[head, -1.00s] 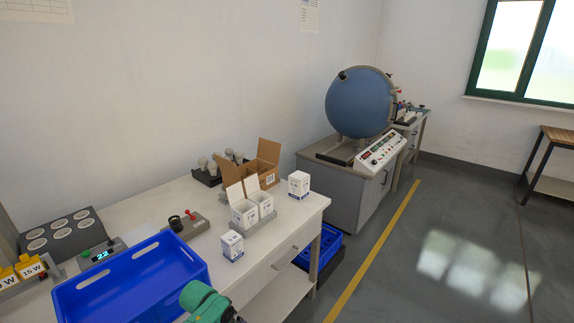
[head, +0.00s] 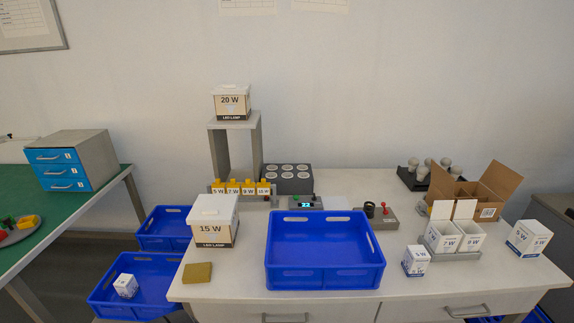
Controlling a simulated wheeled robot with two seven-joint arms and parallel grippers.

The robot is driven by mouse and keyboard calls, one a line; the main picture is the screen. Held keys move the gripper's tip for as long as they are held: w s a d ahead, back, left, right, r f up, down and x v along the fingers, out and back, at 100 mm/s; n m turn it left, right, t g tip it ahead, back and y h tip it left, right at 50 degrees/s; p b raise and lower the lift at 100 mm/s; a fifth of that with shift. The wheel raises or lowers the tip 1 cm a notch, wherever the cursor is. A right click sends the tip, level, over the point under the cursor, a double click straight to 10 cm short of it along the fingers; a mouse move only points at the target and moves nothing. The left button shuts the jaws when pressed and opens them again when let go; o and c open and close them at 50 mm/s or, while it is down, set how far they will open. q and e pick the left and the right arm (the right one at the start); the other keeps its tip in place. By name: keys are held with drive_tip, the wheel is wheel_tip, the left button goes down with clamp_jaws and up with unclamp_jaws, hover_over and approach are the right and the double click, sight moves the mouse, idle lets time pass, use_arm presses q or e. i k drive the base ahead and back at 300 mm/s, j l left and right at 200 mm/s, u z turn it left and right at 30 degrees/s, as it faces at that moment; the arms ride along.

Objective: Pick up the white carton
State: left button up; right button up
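Several white cartons are in view. A small closed one (head: 416,260) stands upright on the white bench (head: 330,308), right of the blue tray. A larger closed carton (head: 528,239) stands at the bench's right end. Two open-topped cartons, one on the left (head: 437,240) and one on the right (head: 469,239), sit in a grey holder (head: 455,258). Another small white carton (head: 126,285) lies in a low blue crate (head: 163,302) at left. Neither of my grippers shows.
A blue tray (head: 325,281) fills the bench's middle. A 15 W box (head: 213,220) stands left of it; a 20 W box (head: 231,101) tops a grey stand (head: 256,140). An open cardboard box (head: 500,182) is behind the cartons. A green table (head: 50,206) is far left.

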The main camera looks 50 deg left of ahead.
sight(127, 285)
drive_tip(key=u, duration=3.05)
drive_tip(key=i+j+z, duration=0.3)
drive_tip(key=j, duration=0.3)
drive_tip(key=i+j+z, duration=0.3)
drive_tip(key=j, duration=0.35)
drive_tip(key=i+j+z, duration=0.15)
drive_tip(key=j, duration=0.2)
